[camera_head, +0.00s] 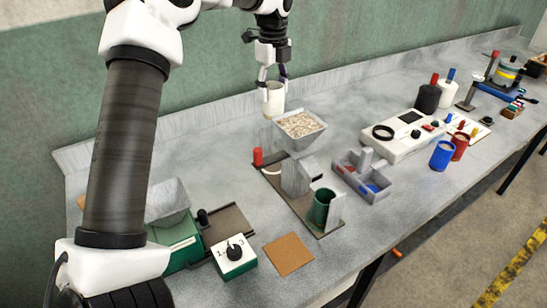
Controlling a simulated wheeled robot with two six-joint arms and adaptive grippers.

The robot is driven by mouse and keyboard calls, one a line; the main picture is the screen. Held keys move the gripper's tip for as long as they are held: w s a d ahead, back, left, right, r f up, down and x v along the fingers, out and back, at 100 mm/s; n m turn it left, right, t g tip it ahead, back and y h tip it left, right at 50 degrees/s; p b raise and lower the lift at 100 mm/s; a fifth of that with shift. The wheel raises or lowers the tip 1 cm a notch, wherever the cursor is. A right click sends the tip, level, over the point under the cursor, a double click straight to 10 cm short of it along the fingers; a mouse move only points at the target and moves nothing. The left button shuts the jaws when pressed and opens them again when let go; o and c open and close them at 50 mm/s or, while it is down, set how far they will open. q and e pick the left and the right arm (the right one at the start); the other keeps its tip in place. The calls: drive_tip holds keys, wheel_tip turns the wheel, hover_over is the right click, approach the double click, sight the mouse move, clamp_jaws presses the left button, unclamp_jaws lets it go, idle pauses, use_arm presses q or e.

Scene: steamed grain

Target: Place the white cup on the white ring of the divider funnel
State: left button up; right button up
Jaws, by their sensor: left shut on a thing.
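My left gripper (273,84) is shut on the white cup (273,101), gripping it near its rim. The cup is upright and appears held in the air behind and left of the square grey hopper (303,142), which is full of pale grain. The hopper stands on a dark base plate (325,234) with a red-topped post (258,158) and a green cup (322,208). A small white curved piece (272,171) shows beside the red-topped post; I cannot tell whether it is the white ring. My right gripper is not in view.
A grey divided tray (373,193) stands right of the hopper. Beyond it are a white console (397,146), a blue cup (442,155) and a red cup (460,146). A green-and-white dial box (233,258) and a brown mat (288,254) lie in front. The back left of the table is clear.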

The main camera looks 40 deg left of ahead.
sight(273, 108)
use_arm(q)
wheel_tip(273, 108, down, 18)
drive_tip(key=shift+s+r+p, duration=0.15)
drive_tip(key=shift+r+p, duration=0.05)
drive_tip(key=shift+p, duration=0.8)
drive_tip(key=shift+f, duration=0.25)
drive_tip(key=o, duration=1.2)
wheel_tip(273, 108, up, 12)
drive_tip(key=shift+r+b, duration=0.15)
drive_tip(key=shift+b, duration=0.7)
